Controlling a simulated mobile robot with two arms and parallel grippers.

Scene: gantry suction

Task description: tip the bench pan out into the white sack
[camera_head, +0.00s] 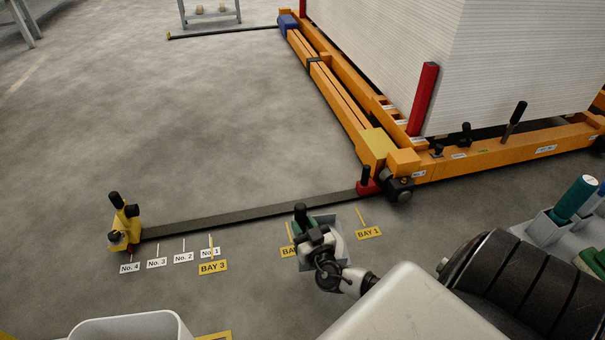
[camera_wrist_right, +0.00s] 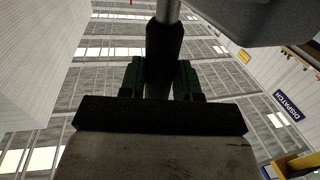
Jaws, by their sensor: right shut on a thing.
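My right gripper (camera_head: 308,232) is shut on the black handle (camera_head: 302,212) of what looks like the bench pan, above the floor near the yellow bay labels. A grey flat edge of the pan (camera_head: 327,220) shows behind and beside the gripper. In the right wrist view, the green finger pads (camera_wrist_right: 160,80) close on the dark handle, with a black bar (camera_wrist_right: 160,115) and a worn pale surface below. The pan's contents are not visible. A white rounded rim (camera_head: 130,322) is cut off at the bottom left; I cannot tell whether it is the white sack. My left gripper is out of view.
An orange gantry frame (camera_head: 345,100) carries a large white stack (camera_head: 480,60) at the back right. A dark rail (camera_head: 250,211) crosses the floor to a yellow end post (camera_head: 124,225). A teal cylinder (camera_head: 575,198) stands in a grey holder at right. The left floor is mostly clear.

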